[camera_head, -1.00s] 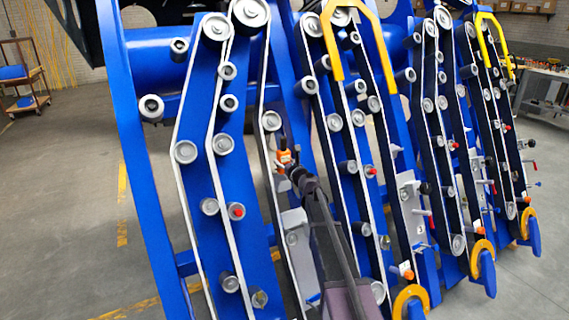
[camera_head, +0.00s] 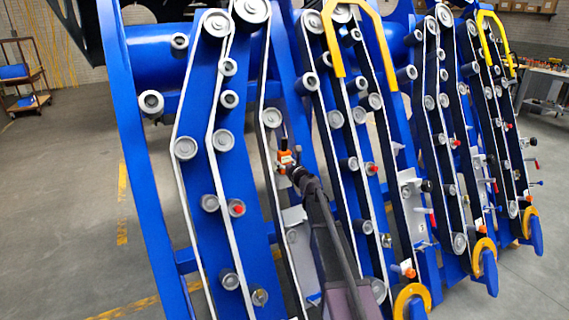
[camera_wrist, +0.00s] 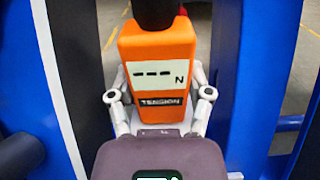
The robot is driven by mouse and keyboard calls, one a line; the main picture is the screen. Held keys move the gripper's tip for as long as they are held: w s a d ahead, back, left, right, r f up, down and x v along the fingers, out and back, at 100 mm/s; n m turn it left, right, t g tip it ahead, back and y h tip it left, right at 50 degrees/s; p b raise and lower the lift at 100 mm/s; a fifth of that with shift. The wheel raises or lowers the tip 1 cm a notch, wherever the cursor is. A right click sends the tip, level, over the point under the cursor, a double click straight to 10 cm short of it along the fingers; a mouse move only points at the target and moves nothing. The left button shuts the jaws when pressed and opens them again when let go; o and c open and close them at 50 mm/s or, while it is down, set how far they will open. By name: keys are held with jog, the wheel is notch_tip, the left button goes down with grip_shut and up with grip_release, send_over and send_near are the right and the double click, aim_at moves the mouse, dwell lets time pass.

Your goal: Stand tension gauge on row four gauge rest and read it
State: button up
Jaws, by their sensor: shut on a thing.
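The tension gauge (camera_wrist: 157,62) is orange with a pale display showing three dashes and an N above a black TENSION label. My gripper (camera_wrist: 160,90) is shut on it, one finger at each side, in the wrist view. Its dark top runs out of that view. In the head view the gauge (camera_head: 286,158) is a small orange block beside a belt, at the tip of my gripper (camera_head: 291,168). A grey-white plate (camera_head: 294,216) lies below it, and a pale surface (camera_wrist: 160,131) shows under the gauge in the wrist view. I cannot tell whether they touch.
Blue row frames (camera_head: 205,110) with belts and grey rollers (camera_head: 185,148) stand close on both sides. Yellow hoops (camera_head: 335,45) arch over some rows. Orange-yellow curved guards (camera_head: 411,300) sit low at right. Open floor (camera_head: 60,220) lies to the left.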

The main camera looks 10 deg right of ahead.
jog(key=shift+f, duration=0.3)
jog(key=o, duration=1.3)
jog(key=shift+v, duration=6.05)
